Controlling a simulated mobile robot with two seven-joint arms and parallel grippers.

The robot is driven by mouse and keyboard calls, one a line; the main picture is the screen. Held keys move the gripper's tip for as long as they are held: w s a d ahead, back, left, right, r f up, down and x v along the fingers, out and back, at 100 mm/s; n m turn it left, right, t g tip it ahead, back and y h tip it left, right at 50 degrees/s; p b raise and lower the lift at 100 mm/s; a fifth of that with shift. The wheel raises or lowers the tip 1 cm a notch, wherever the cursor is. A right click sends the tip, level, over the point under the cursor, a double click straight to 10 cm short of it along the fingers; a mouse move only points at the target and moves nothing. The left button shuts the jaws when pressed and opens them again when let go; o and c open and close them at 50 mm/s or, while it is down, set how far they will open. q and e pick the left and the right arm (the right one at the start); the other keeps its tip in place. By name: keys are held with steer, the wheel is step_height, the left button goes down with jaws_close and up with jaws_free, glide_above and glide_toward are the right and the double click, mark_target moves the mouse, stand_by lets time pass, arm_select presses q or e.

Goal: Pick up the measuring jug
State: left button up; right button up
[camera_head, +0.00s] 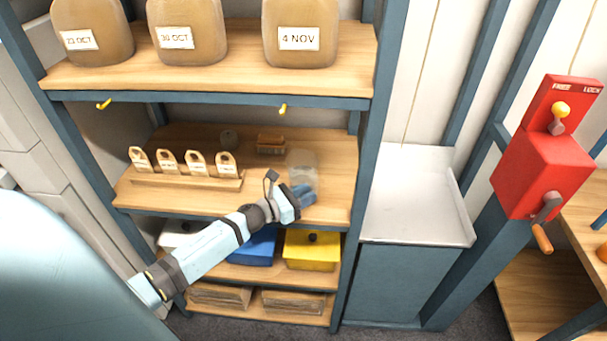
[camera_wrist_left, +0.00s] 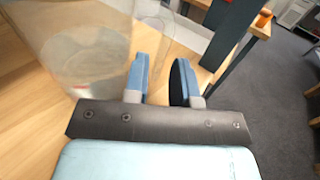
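The clear measuring jug (camera_head: 302,160) stands on the middle wooden shelf, at its right end. In the left wrist view the see-through jug (camera_wrist_left: 88,45) fills the upper left, with what looks like its clear handle (camera_wrist_left: 158,22) beyond the fingertips. My left gripper (camera_head: 303,194) is at the front of that shelf, just before the jug. In the left wrist view its two blue-padded fingers (camera_wrist_left: 162,72) are apart with an open gap between them. I cannot tell whether a finger touches the jug. My right gripper is not in view.
A wooden rack with several tags (camera_head: 190,182) stands left on the same shelf. A small brown block (camera_head: 270,143) lies behind. Large jars (camera_head: 300,30) stand above; a yellow bin (camera_head: 311,250) is below. A shelf post (camera_head: 365,150) is close right of the jug.

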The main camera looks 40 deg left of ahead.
arm_select(q)
steer(key=x, duration=0.3)
steer(key=shift+w+f, duration=0.1)
steer(key=shift+w, duration=0.05)
jaws_close()
steer(key=shift+d, duration=0.1)
